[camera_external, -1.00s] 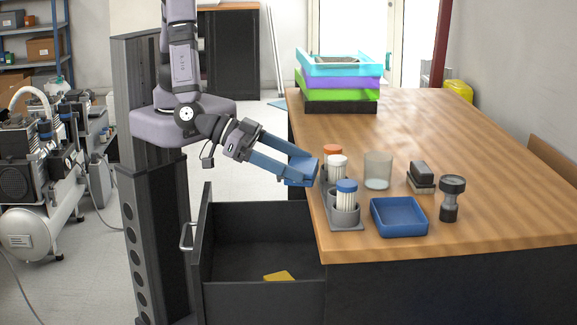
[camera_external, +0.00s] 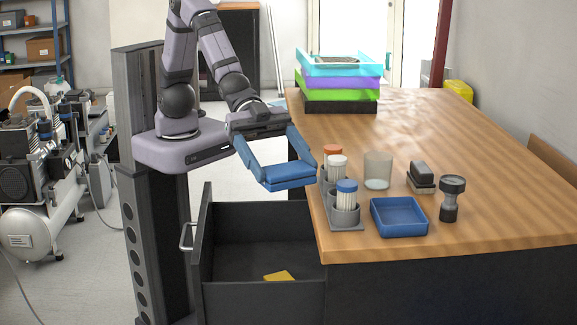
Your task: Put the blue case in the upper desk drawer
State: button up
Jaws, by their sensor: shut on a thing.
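The blue case (camera_external: 288,172) is held between the blue fingers of my gripper (camera_external: 283,164), just off the left edge of the desk. My gripper is shut on it, and the fingers partly hide its ends. The case is above the open desk drawer (camera_external: 205,230) and clear of it. The dark drawer is pulled out on the desk's left side, with a metal handle on its outer face. A flat yellow thing (camera_external: 279,276) lies on its floor.
Close to the case, at the edge of the desk (camera_external: 480,190), stands a grey holder (camera_external: 346,222) with capped containers. A blue tray (camera_external: 398,218), a glass cup (camera_external: 377,172) and dark tools stand beyond it. Stacked coloured trays (camera_external: 338,84) are at the back.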

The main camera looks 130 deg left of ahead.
jog(key=shift+s+d+f+m+g+h+b, duration=0.1)
jog(key=shift+s+f+m+g+h+b, duration=0.2)
jog(key=shift+s+m+h+b, duration=0.15)
jog(key=shift+s+f+m+h+b, duration=0.4)
jog(key=shift+f+m+h+b, duration=0.15)
jog(key=shift+h, duration=0.1)
jog(key=m+g+h+b, duration=0.2)
jog(key=m+g+b, duration=0.1)
send_over(270, 277)
jog(key=w+d, duration=0.2)
notch_tip(270, 277, down, 6)
jog(key=shift+w+d+f+b, duration=0.15)
jog(key=shift+f+b, duration=0.15)
jog(key=shift+f, duration=5.1)
jog(key=shift+w+d+f+b, duration=0.1)
jog(key=shift+f+b, duration=0.2)
jog(key=shift+f, duration=5.1)
jog(key=shift+s+f, duration=0.15)
jog(key=shift+f, duration=0.2)
jog(key=o, duration=1.2)
jog(key=shift+f, duration=0.1)
jog(key=shift+c, duration=0.2)
